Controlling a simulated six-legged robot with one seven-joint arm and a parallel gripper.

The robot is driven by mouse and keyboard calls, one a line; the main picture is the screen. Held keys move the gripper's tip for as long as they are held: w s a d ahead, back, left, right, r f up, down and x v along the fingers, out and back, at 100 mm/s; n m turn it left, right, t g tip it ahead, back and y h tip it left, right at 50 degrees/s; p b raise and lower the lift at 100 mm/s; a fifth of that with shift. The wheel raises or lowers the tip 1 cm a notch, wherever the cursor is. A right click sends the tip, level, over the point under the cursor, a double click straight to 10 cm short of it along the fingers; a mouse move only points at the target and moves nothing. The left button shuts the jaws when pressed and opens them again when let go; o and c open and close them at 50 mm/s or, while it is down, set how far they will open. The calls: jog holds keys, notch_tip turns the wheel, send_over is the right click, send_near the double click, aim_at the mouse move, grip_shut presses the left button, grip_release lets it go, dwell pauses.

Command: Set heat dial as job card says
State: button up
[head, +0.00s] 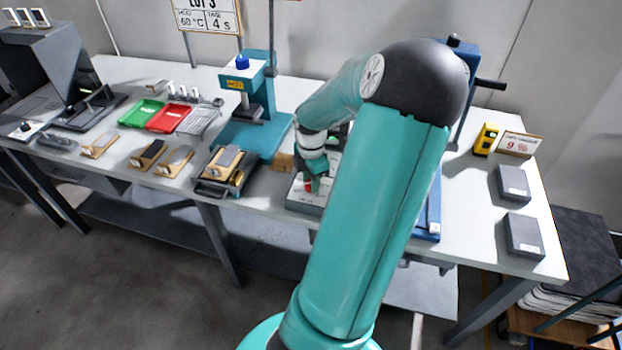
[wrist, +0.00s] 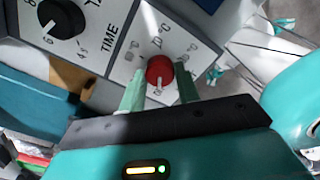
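The job card (head: 207,16) on a stand at the back reads LOT 3, 60 °C and 4 s. The control box (head: 303,203) is partly hidden by my arm. In the wrist view, the red heat dial (wrist: 159,68) sits on its light panel among °C marks, too small to read surely. Its white pointer faces down the picture, toward my gripper. My gripper (wrist: 160,79) is open, one green finger on each side of the red dial; I cannot tell whether they touch it. A black dial (wrist: 62,18) marked TIME is at upper left.
A teal press (head: 245,95) stands left of the box. Green (head: 141,113) and red (head: 167,117) trays lie farther left. At right are a yellow device (head: 486,138), a 9 % card (head: 519,145) and two grey boxes (head: 525,236). Bare white tabletop lies between them.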

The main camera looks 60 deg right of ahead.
jog(key=shift+m, duration=0.3)
jog(key=shift+c, duration=0.3)
jog(key=m, duration=1.1)
jog(key=shift+m, duration=0.3)
jog(key=m, duration=1.1)
jog(key=shift+m, duration=0.3)
jog(key=o, duration=1)
jog(key=shift+c, duration=0.2)
